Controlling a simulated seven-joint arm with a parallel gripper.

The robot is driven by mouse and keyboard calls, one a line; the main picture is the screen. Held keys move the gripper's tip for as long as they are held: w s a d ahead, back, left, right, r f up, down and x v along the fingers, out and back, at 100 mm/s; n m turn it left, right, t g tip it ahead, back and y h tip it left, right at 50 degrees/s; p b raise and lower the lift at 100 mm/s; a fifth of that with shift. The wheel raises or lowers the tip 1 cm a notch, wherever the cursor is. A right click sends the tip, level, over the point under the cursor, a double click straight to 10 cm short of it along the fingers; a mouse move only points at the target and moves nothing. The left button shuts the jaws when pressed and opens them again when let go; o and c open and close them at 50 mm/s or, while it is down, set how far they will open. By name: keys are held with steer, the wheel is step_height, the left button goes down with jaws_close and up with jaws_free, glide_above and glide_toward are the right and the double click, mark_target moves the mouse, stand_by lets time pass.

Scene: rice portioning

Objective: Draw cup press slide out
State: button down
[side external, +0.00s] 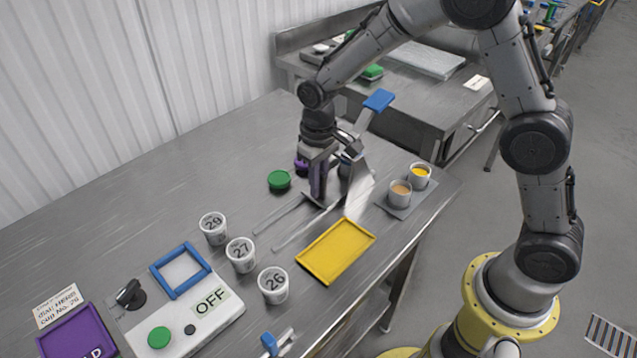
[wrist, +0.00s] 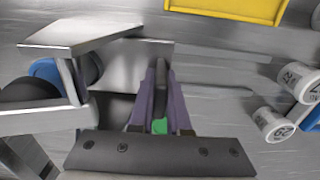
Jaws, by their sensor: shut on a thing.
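My gripper (side external: 318,195) is low over the steel table, its purple fingers shut on a dark upright piece (wrist: 161,85) that seems part of a metal two-pronged fork (side external: 300,236). The fork's prongs lie along the table, pointing left toward the cups; a metal plate and blue-topped part (side external: 380,100) rise behind my gripper. White cups marked 29 (side external: 213,229), 27 (side external: 241,255) and 26 (side external: 273,286) stand in a slanted row. A white machine (side external: 225,318) has a blue square frame, green button (side external: 159,337), black knob and OFF label.
A yellow tray (side external: 303,262) lies in front of the prongs. A grey mat (side external: 405,212) on the right holds two filled cups. A green round button (side external: 279,181) stands behind the prongs. A purple tray (side external: 45,345) and sign (side external: 57,306) are at left. The table's back left is clear.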

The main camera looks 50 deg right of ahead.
steer(key=a, duration=1.4)
steer(key=shift+a+r, duration=0.1)
steer(key=shift+a, duration=0.2)
steer(key=c, duration=0.9)
jaws_free()
step_height(320, 180, up, 14)
steer(key=shift+f, duration=0.1)
